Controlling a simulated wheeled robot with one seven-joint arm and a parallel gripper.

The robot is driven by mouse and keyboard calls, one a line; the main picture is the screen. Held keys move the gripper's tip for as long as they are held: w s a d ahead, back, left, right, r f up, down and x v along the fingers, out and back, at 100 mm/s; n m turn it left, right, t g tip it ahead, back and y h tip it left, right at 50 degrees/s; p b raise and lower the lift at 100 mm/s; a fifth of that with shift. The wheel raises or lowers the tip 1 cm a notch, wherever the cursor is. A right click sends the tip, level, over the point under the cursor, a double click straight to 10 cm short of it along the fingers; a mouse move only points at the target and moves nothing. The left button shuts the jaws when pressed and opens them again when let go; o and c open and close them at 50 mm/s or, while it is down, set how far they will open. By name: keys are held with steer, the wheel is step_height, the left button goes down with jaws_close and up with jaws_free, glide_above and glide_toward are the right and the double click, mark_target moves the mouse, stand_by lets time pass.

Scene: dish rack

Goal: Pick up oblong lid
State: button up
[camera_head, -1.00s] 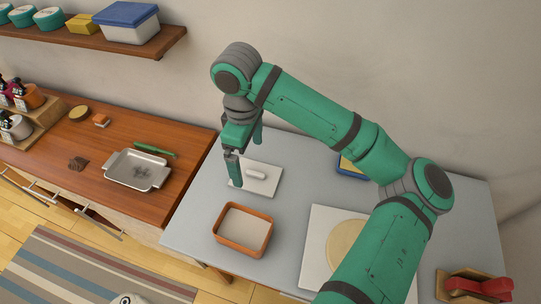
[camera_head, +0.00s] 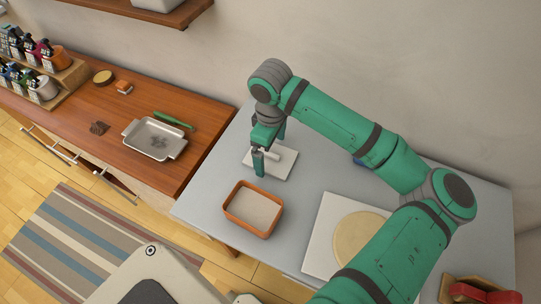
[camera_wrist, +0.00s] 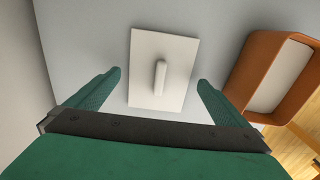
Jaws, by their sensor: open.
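The oblong lid is a flat, pale rectangular plate with a raised bar handle. In the head view the lid (camera_head: 284,166) lies on the grey table, partly hidden behind my gripper. In the wrist view the lid (camera_wrist: 145,85) lies flat, its handle (camera_wrist: 160,78) running lengthwise at its middle. My gripper (camera_head: 271,161) is above the lid, pointing down. In the wrist view my gripper (camera_wrist: 159,80) is open and empty, with a green finger on each side of the handle in the picture. Neither finger appears to touch the lid.
An orange-brown rectangular container (camera_head: 253,209) with a pale inside stands close to the lid. A white board (camera_head: 318,250) with a round tan disc (camera_head: 358,238) lies to the right. A metal tray (camera_head: 155,139) sits on the wooden counter (camera_head: 75,108) at left.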

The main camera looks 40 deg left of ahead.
steer(key=shift+f, duration=0.7)
steer(key=c, duration=1)
steer(key=shift+r, duration=0.15)
steer(key=shift+c, duration=0.2)
